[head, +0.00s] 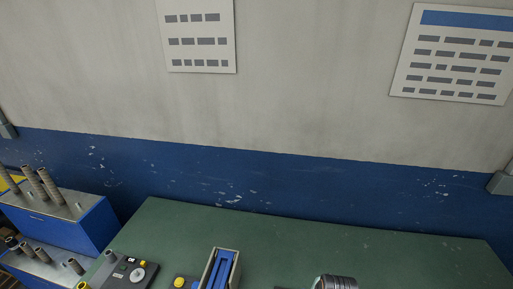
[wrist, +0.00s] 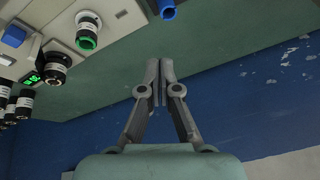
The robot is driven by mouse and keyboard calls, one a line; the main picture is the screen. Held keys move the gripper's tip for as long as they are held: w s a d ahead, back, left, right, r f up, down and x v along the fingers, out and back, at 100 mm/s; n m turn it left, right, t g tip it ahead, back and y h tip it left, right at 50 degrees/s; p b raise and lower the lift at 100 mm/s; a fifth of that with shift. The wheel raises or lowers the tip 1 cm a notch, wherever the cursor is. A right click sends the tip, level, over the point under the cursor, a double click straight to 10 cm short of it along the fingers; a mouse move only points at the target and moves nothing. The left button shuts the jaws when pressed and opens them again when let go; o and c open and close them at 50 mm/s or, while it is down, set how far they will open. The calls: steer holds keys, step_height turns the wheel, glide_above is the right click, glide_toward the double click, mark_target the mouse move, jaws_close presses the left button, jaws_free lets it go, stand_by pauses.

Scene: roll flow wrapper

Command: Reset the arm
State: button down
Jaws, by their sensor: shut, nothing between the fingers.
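My gripper (wrist: 158,82) shows in the wrist view. Its two grey fingers are shut, with nothing between them. The fingertips lie in front of the green tabletop and the blue band of the wall. They appear clear of the machine parts at the upper left of that view. My gripper does not show in the head view.
The green table (head: 320,245) spans the bottom of the head view. A blue cabinet (head: 75,225) with upright rods stands left.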

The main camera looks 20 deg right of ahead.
steer(key=w+a+r+n+t, duration=0.2)
steer(key=a+r, duration=0.2)
steer(key=a, duration=0.3)
steer(key=w+a+r+n+t, duration=0.1)
steer(key=w+a+r+n, duration=0.2)
steer(key=a, duration=0.4)
steer(key=s+a+r+n+t+y, duration=0.1)
steer(key=s+a+r+n+t, duration=0.2)
steer(key=a+r, duration=0.5)
steer(key=s+a+r+n+t+y, duration=0.25)
steer(key=s+a+r, duration=0.2)
steer(key=a, duration=0.55)
step_height(320, 180, up, 17)
steer(key=n+p, duration=0.1)
steer(key=p, duration=1.5)
step_height(320, 180, down, 45)
steer(key=b, duration=4.6)
steer(key=shift+a+f+h, duration=0.2)
steer(key=shift+a+h, duration=0.15)
steer(key=shift+a, duration=0.1)
steer(key=shift+w, duration=0.1)
